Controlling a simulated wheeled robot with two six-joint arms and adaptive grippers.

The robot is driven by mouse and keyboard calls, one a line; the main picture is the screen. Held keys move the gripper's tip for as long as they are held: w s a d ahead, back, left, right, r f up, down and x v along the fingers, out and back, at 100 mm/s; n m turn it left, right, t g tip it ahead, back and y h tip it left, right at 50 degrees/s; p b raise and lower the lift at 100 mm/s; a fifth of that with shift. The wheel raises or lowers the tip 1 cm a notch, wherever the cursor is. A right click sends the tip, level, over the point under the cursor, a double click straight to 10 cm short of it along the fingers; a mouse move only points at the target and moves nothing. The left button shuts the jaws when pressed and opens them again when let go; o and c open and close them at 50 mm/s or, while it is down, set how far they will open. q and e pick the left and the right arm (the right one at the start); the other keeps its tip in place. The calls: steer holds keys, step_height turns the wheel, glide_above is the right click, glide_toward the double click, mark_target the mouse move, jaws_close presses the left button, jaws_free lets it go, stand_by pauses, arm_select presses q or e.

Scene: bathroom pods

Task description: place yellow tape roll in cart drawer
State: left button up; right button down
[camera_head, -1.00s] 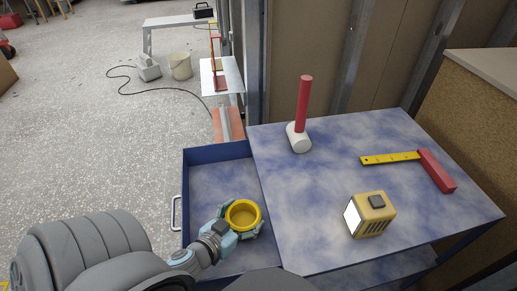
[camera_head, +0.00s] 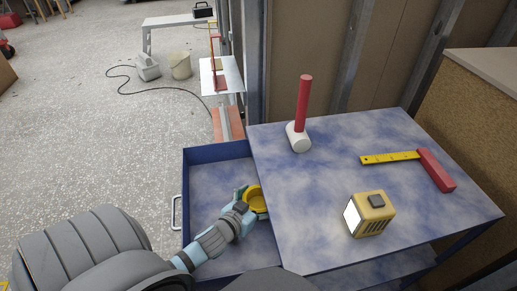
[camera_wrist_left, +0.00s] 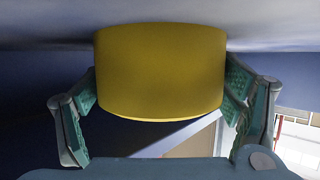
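The yellow tape roll (camera_head: 256,203) is at the right side of the open blue cart drawer (camera_head: 215,190), close to the edge of the cart top. My left gripper (camera_head: 251,203) reaches in from the left with its fingers on either side of the roll. In the left wrist view the roll (camera_wrist_left: 160,72) fills the space between both teal finger pads (camera_wrist_left: 162,90), which appear to touch its sides. I cannot tell whether the roll touches the drawer floor. The gripper partly hides the roll. My right gripper is not in view.
The cart top (camera_head: 320,180) holds a red-handled mallet (camera_head: 302,115), a yellow tape measure (camera_head: 370,214) and a red-and-yellow square (camera_head: 410,162). The drawer's left part is bare. A drawer handle (camera_head: 176,212) sticks out left.

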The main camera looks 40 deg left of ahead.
arm_select(q)
steer(key=shift+o, duration=0.3)
steer(key=shift+r, duration=0.15)
steer(key=v, duration=1.2)
